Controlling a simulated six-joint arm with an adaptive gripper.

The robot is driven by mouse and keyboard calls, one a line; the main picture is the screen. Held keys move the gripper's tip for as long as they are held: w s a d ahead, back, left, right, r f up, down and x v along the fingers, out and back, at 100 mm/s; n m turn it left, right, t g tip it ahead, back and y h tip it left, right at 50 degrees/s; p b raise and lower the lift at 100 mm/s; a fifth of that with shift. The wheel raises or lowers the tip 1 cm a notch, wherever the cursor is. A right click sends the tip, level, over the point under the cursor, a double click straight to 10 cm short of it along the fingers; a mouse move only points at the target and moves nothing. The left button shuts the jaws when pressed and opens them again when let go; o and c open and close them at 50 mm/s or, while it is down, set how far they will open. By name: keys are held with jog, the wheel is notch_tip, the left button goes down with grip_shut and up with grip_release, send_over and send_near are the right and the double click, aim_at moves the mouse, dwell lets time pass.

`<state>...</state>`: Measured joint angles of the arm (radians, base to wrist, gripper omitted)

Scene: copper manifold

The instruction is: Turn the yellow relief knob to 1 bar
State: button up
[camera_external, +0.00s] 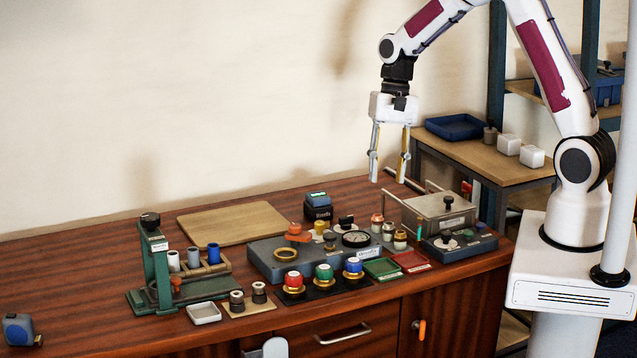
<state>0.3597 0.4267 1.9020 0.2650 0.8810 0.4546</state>
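The yellow relief knob (320,227) is small and sits on top of the grey-blue manifold block (262,264) on the wooden bench. Its setting and any scale marks are too small to read. An orange-red knob (297,230) stands to its left. A round dial gauge (356,239) is on the block to its right; its reading cannot be made out. My gripper (388,181) points down, its two fingers apart with nothing between them. In the picture it is up and to the right of the yellow knob, clear of it.
Red (294,279), green (324,272) and blue (354,265) capped parts stand in front of the block. A small dark device (318,207) stands behind it. A metal box (437,212) is at right, a green press (152,262) at left. A flat wooden board (230,224) lies behind.

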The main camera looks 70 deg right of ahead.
jog(key=s+a+r+n+h, duration=0.1)
jog(key=s+a+r+n, duration=0.2)
jog(key=s+r, duration=0.3)
jog(key=shift+s+a+n, duration=0.15)
jog(key=shift+n, duration=0.45)
jog(key=shift+r, duration=0.1)
dwell(0.4)
jog(key=w+f+h, duration=0.1)
jog(key=w+f, duration=0.4)
jog(key=w+d+f+h, duration=0.1)
jog(key=w+f, duration=0.3)
jog(key=f, duration=0.1)
jog(key=w+f+h, duration=0.2)
jog(key=w+f, duration=0.3)
jog(key=shift+w+d+t, duration=0.3)
jog(key=shift+w+d, duration=0.05)
jog(key=w+d+r+m+t+h, duration=0.1)
jog(key=w+m+t, duration=0.1)
jog(key=w, duration=0.4)
jog(key=shift+m, duration=0.5)
